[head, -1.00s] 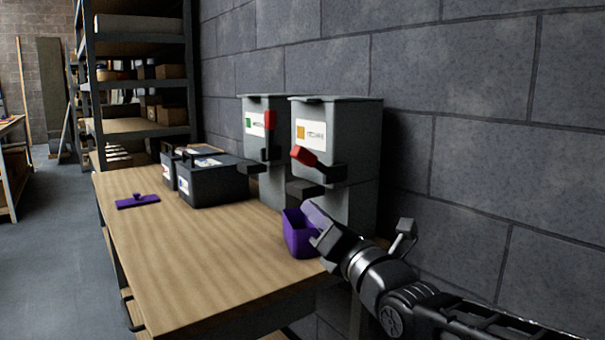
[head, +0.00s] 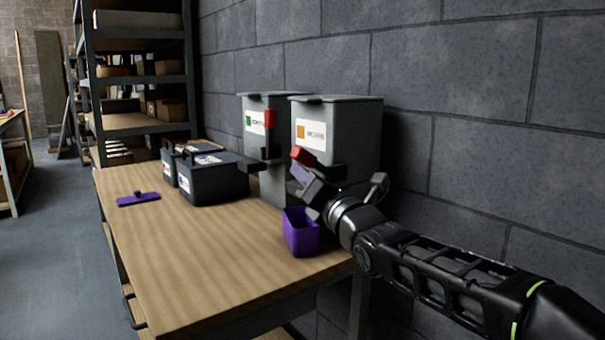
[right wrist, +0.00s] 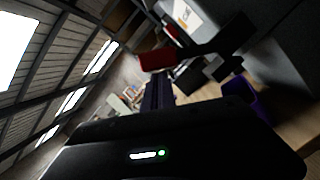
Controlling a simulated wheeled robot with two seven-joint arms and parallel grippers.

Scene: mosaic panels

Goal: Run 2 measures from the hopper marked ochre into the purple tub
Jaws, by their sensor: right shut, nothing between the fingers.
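The grey hopper with the orange square on its label (head: 345,130) stands against the wall, the nearer of two. Its red lever handle (head: 303,155) sticks out at the front, and also shows in the right wrist view (right wrist: 157,60). The open purple tub (head: 301,238) stands on the table below and in front of it. My right gripper (head: 300,174) is shut and empty, just below the red handle; I cannot tell if it touches. The tub shows partly in the right wrist view (right wrist: 240,92). My left gripper is not in view.
The second hopper (head: 258,130) has a green square and a red handle. Dark labelled boxes (head: 212,180) stand left of the hoppers. A purple lid (head: 138,199) lies at the table's far left. The wooden table's (head: 200,260) front is clear.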

